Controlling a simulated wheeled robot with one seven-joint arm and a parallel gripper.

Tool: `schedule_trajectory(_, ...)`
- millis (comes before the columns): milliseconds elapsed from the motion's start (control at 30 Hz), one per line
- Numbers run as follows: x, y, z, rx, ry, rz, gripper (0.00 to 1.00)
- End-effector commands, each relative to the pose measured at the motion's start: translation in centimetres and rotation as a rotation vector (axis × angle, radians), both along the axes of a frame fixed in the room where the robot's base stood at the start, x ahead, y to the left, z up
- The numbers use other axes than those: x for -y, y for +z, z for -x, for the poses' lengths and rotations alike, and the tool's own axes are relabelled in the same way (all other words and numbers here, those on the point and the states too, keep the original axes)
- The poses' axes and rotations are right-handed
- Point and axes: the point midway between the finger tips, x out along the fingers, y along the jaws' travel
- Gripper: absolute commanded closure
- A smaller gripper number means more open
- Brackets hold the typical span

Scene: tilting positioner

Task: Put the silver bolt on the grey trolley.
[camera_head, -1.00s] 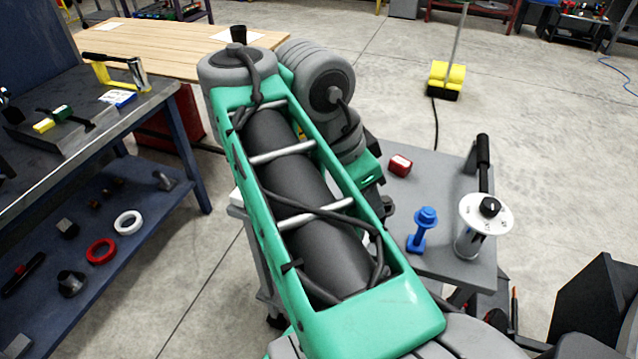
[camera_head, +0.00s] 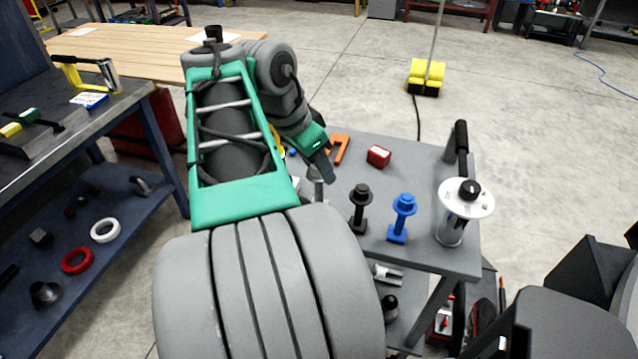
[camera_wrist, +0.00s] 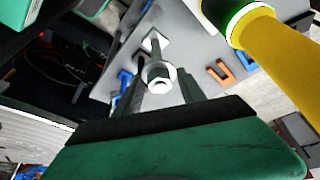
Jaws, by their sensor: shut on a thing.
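The silver bolt (camera_wrist: 158,76) is between the fingers of my gripper (camera_wrist: 160,88) in the wrist view, its hex head towards the camera and its square foot pointing away. In the head view a small part of the silver bolt (camera_head: 316,183) shows below my gripper (camera_head: 322,168), over the left part of the grey trolley (camera_head: 425,180). My gripper is shut on the bolt. The trolley top also shows in the wrist view (camera_wrist: 185,55). I cannot tell whether the bolt's foot touches the trolley.
On the trolley stand a black bolt (camera_head: 360,208), a blue bolt (camera_head: 402,218), a red block (camera_head: 379,156), an orange clamp-like piece (camera_head: 340,147) and a silver cylinder with a white disc (camera_head: 465,205). A yellow object (camera_wrist: 275,45) is close by in the wrist view.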

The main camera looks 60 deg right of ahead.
Motion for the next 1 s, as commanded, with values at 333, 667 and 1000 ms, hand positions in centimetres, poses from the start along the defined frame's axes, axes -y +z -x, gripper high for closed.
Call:
schedule_trajectory(333,2.7,-3.3,-1.0,0.001,0.0,0.003,1.0)
schedule_trajectory(667,2.8,-6.4,-1.1,0.003,0.0,0.004,1.0)
schedule_trajectory(1000,2.8,-6.8,-1.1,0.001,-0.001,0.001,0.5)
